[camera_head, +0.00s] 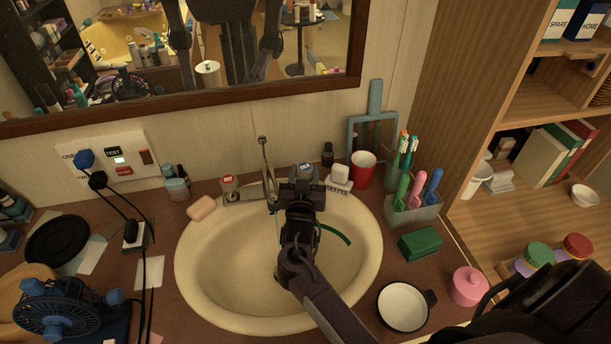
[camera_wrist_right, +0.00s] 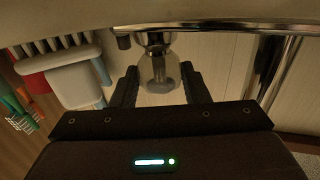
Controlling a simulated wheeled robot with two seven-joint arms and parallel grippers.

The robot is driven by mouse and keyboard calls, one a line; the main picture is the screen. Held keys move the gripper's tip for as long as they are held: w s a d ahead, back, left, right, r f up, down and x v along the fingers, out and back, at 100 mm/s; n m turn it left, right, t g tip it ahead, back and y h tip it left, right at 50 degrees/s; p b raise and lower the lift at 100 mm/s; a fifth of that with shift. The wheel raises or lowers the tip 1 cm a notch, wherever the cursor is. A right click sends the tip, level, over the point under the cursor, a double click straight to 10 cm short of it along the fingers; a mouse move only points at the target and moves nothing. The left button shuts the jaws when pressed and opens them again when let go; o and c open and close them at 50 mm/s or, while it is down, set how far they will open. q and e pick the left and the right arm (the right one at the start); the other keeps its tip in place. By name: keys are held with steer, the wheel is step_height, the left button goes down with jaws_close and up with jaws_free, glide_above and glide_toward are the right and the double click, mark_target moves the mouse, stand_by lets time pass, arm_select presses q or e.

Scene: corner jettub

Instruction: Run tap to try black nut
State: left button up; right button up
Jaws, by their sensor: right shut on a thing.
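The cream sink basin (camera_head: 225,265) is set in the brown counter, with a chrome tap (camera_head: 267,165) at its back edge. The hot knob (camera_head: 229,187) has a red cap and stands at the left. The blue-capped cold knob (camera_head: 306,172) is at the right. My right gripper (camera_head: 303,187) reaches over the basin to the cold knob. In the right wrist view, the fingers of my right gripper (camera_wrist_right: 160,85) are shut on the clear knob (camera_wrist_right: 159,70), one on each side. My left gripper is out of view.
Soap (camera_head: 202,208) lies left of the basin. A blue fan (camera_head: 65,308) and black cables are at the left.

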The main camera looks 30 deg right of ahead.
stand_by(0.4)
steer(key=o, duration=0.7)
steer(key=shift+a, duration=0.1)
